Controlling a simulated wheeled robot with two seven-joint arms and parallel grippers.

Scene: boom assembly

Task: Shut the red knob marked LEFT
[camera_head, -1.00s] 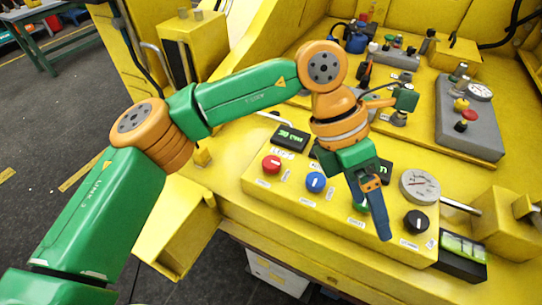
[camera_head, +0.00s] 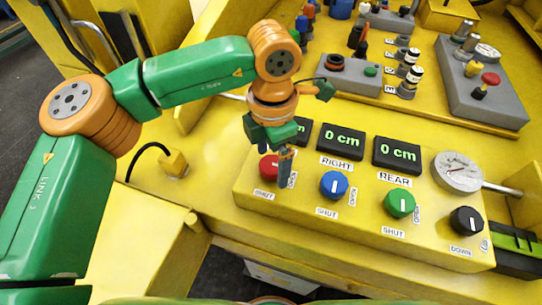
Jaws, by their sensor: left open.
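The red knob (camera_head: 268,168) is at the left end of the yellow control panel (camera_head: 310,210), with a SHUT label below it. The label above it is hidden behind my left arm and gripper. My left gripper (camera_head: 286,182) points down just to the right of the red knob and partly overlaps its right edge. It is open, with nothing visible between its fingers. I cannot tell whether it touches the knob. My right gripper is not in view.
A blue knob (camera_head: 334,185), a green knob (camera_head: 399,203) and a black knob (camera_head: 466,221) sit to the right on the same panel. Displays reading 0 cm stand behind them. A round gauge (camera_head: 458,171) and a grey box with colored controls (camera_head: 482,85) are further right.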

